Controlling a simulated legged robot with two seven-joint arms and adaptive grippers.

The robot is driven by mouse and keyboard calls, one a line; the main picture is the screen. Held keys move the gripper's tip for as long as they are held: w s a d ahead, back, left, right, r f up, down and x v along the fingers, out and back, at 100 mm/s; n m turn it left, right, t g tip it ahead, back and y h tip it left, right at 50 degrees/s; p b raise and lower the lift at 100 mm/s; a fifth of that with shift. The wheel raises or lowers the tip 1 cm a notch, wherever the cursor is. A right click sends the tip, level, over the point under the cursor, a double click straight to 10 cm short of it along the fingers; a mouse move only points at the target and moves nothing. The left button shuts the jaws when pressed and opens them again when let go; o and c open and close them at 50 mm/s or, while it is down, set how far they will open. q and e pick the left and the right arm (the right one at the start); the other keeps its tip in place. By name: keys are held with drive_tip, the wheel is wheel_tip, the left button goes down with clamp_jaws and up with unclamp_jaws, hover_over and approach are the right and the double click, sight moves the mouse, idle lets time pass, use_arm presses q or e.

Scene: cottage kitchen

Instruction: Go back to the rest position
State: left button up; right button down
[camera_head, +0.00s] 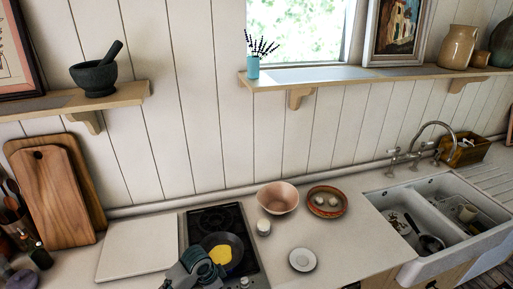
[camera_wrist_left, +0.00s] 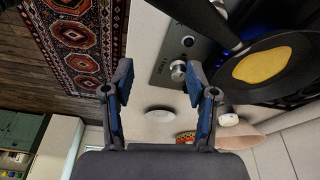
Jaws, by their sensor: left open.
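My left gripper (camera_head: 203,266) is low in the head view, close to the near left edge of a dark frying pan (camera_head: 236,251) on the hob. In the left wrist view, its two blue-padded fingers (camera_wrist_left: 158,82) are spread apart with nothing between them. The pan holds a flat yellow food, perhaps egg (camera_head: 220,254). The pan also shows at the right of the wrist view (camera_wrist_left: 296,44), apart from the fingers. My right gripper is in neither view.
The black hob (camera_head: 209,218) has a white board (camera_head: 137,247) on its left. A pink bowl (camera_head: 278,198), small white cup (camera_head: 263,227), orange plate (camera_head: 327,214) and white saucer (camera_head: 302,260) stand to its right. The double sink (camera_head: 408,190) is further right. A patterned rug (camera_wrist_left: 75,40) lies on the floor.

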use_arm(q)
drive_tip(key=s+d+f+n+t+h, duration=0.15)
drive_tip(key=s+f+n, duration=0.25)
drive_tip(key=s+f, duration=0.6)
drive_tip(key=s+a+f+n+y, duration=0.1)
drive_tip(key=s+a+n+y, duration=0.15)
drive_tip(key=s+a, duration=0.4)
drive_tip(key=s+a+f+n+y, duration=0.1)
drive_tip(key=s+a+n, duration=0.3)
drive_tip(key=s, duration=0.6)
wheel_tip(320, 180, down, 27)
drive_tip(key=s+b, duration=0.1)
drive_tip(key=b, duration=0.1)
drive_tip(key=s+a+f+g+b, duration=0.1)
drive_tip(key=s+a+f+b, duration=0.1)
drive_tip(key=s+f, duration=1.6)
drive_tip(key=shift+s+a+f+m+g+y+b, duration=0.3)
drive_tip(key=shift+a+f, duration=0.35)
drive_tip(key=shift+f, duration=0.3)
